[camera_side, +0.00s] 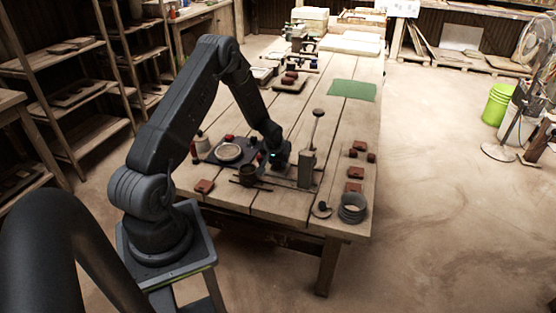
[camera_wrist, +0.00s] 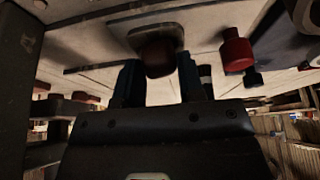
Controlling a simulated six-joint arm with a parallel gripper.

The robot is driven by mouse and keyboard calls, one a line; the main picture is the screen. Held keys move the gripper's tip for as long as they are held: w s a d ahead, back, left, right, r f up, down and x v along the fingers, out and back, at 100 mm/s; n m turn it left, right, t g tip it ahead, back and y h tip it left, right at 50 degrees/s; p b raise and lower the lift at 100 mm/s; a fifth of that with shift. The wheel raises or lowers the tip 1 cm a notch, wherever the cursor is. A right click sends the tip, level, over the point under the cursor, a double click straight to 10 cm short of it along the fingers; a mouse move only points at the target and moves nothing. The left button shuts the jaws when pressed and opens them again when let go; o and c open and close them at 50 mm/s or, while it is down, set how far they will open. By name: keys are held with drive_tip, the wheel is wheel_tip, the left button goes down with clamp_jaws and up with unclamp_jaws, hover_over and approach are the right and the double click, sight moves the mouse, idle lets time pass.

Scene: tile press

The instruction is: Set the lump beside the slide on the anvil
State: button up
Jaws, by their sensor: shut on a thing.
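My gripper (camera_wrist: 160,80) is shut on a dark red lump (camera_wrist: 157,58), with one dark finger on each side of it. In the wrist view a dark, flat, rounded plate (camera_wrist: 150,32), which looks like the anvil, is just beyond the lump. I cannot tell if the lump touches it. A thin dark bar (camera_wrist: 95,66), perhaps part of the slide, runs left from there. In the side view my gripper (camera_side: 277,160) is low over the table beside the grey press post (camera_side: 306,170) with its upright lever (camera_side: 317,130). The lump is hidden there.
Several red pieces (camera_side: 355,173) and a grey coil (camera_side: 352,208) lie on the right. A red cylinder (camera_wrist: 236,52) is near the right finger. A green mat (camera_side: 352,90) lies farther back.

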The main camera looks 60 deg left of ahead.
drive_tip(key=o, duration=0.9)
drive_tip(key=shift+f, duration=0.1)
drive_tip(key=s+d+r+m+t, duration=0.1)
drive_tip(key=s+d+r+m, duration=0.15)
drive_tip(key=d+r, duration=0.95)
drive_tip(key=s+d+r+m, duration=0.25)
drive_tip(key=d+r, duration=0.45)
drive_tip(key=r, duration=0.9)
drive_tip(key=s+d+r+m+h, duration=0.1)
drive_tip(key=s+d+r, duration=0.1)
drive_tip(key=s+d, duration=0.3)
drive_tip(key=s+d+r+m+t+h, duration=0.1)
drive_tip(key=s+d+r, duration=0.1)
drive_tip(key=s+d, duration=0.2)
drive_tip(key=s+d+r+m+h, duration=0.1)
drive_tip(key=s+d+r+m, duration=0.1)
drive_tip(key=s+d, duration=0.3)
drive_tip(key=shift+s+d+r, duration=0.15)
drive_tip(key=shift+s+r, duration=0.05)
drive_tip(key=shift+s, duration=0.35)
drive_tip(key=shift+s+d+r, duration=0.15)
drive_tip(key=shift+s, duration=0.4)
